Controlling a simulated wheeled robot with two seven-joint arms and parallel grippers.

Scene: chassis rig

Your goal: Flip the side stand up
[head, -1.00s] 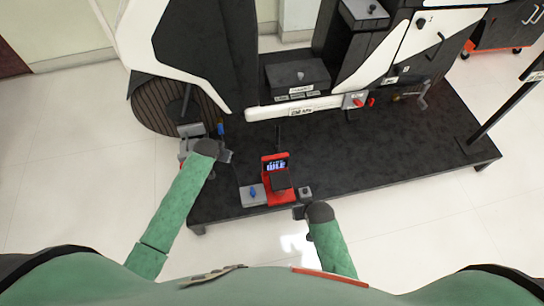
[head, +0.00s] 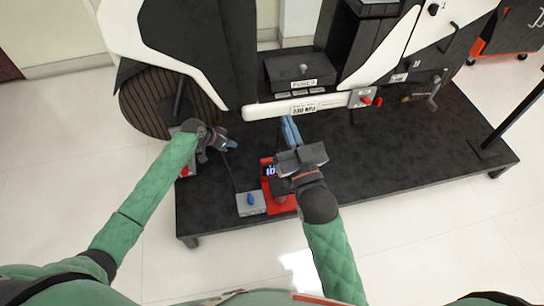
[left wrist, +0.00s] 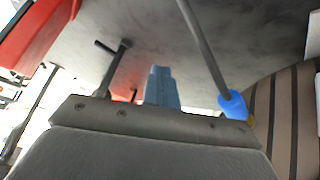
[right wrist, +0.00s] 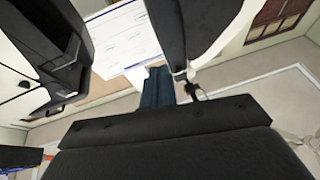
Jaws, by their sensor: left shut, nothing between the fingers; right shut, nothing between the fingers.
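I cannot clearly pick out the side stand. A dark rod with a short crosspiece (left wrist: 115,68) shows left of the fingers in the left wrist view, and may be it. My right gripper (head: 290,130) is shut and empty. Its blue fingertips are just below the white lower beam (head: 310,105) of the machine and hide what is behind them. My left gripper (head: 231,145) is shut and empty beside the dark ribbed wheel (head: 150,105). A grey rod or hose with a blue end (left wrist: 232,105) is just right of its fingers in the left wrist view.
A red device with a display (head: 268,171) and a grey box with a blue knob (head: 251,203) stand at the front of the black platform (head: 400,160). Red-knobbed controls (head: 366,99) are right of the beam. The platform's right part is mostly clear.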

